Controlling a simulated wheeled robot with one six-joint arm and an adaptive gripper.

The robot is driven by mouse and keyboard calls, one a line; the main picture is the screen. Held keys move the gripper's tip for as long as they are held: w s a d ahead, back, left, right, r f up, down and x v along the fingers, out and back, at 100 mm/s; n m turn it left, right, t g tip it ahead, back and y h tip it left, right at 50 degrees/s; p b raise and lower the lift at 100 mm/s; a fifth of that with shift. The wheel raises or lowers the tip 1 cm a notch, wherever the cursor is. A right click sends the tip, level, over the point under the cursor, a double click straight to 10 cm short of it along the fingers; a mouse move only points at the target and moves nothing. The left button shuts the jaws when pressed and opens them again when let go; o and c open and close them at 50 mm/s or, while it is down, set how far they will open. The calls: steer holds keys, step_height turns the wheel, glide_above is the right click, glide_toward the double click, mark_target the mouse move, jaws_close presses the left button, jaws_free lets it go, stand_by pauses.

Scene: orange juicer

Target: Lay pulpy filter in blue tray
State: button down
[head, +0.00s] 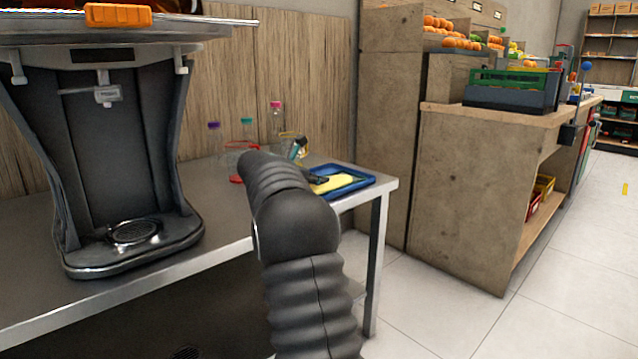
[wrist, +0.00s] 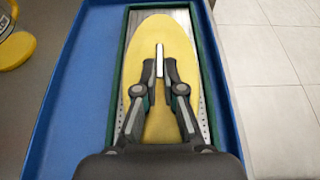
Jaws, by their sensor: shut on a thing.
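The pulpy filter (wrist: 182,35) is a long green-framed panel with a perforated grey surface, mostly covered by a yellow oval of pulp. My gripper (wrist: 160,70) is shut on a thin pale upright piece in the filter's middle. The blue tray (wrist: 75,75) lies under the filter, its rim showing around it; the filter is near the tray's right side in the wrist view. In the head view the yellow filter (head: 335,184) appears within the blue tray (head: 366,181), partly hidden by my arm. I cannot tell whether the filter touches the tray's floor.
The tray is at the right end of the metal table (head: 215,200). Several capped bottles (head: 277,118) and a red-rimmed container (head: 236,178) stand behind my arm. The juicer (head: 125,150) stands at left. A yellow-lidded item (wrist: 15,50) is left of the tray.

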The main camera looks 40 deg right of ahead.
steer(key=shift+f, duration=0.1)
steer(key=c, duration=1.3)
jaws_free()
